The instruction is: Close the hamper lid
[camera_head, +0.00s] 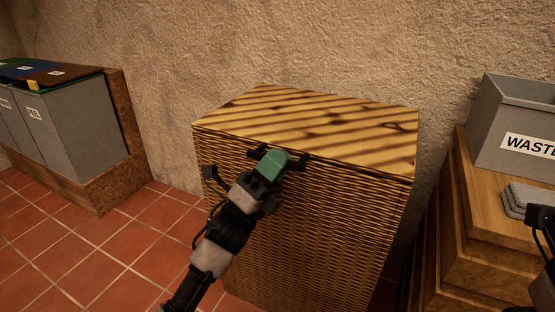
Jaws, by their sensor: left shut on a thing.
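The hamper (310,230) is a tall woven wicker box standing against the wall. Its striped wooden lid (320,122) lies flat over the top, with a thin dark line under its front edge. A dark bar handle (302,157) sits at the lid's front edge. My left gripper (274,161), with a green end, is at this handle and shut on it, hiding the handle's middle.
Grey bins (75,130) with coloured lids stand in a wooden surround at left. A grey waste box (515,120) stands on a stepped wooden unit (462,225) close to the hamper's right. Tiled floor (110,240) is open at front left.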

